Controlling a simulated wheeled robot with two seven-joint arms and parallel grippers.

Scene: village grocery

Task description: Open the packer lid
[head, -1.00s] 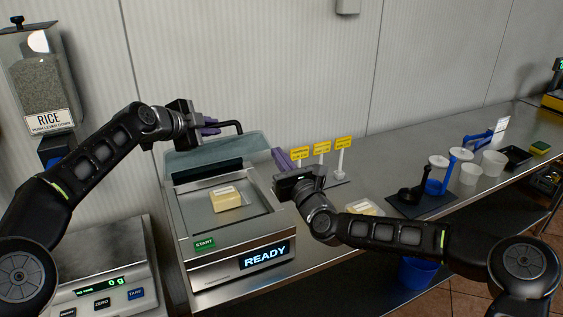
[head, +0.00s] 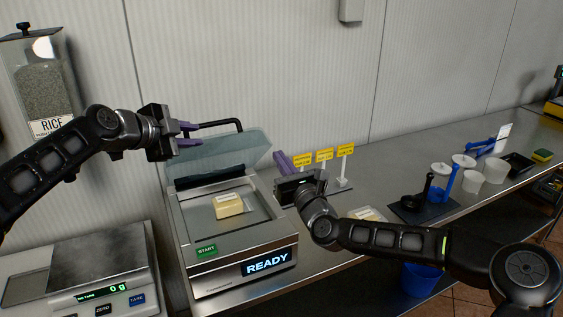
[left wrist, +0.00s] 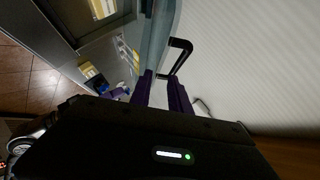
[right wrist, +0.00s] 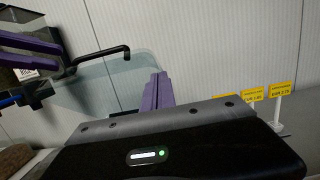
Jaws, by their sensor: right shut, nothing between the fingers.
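The packer (head: 240,243) stands in the middle of the head view, its screen reading READY. Its clear lid (head: 248,150) is raised and leans back towards the wall. The black lid handle (head: 238,122) sticks up at the lid's top edge. My left gripper (head: 194,134) is open at the left end of the handle; in the left wrist view the handle (left wrist: 184,45) shows just beyond the parted fingers. My right gripper (head: 282,160) is shut and empty, right of the lid; its closed purple fingers also show in the right wrist view (right wrist: 157,90). A wrapped yellow block (head: 229,205) lies in the chamber.
A scale (head: 100,255) stands left of the packer, below a rice dispenser (head: 45,90). Yellow price signs (head: 324,155) stand right of my right gripper. A dark mat (head: 410,208), white cups (head: 495,169) and a sponge (head: 542,155) are further right. The wall is close behind.

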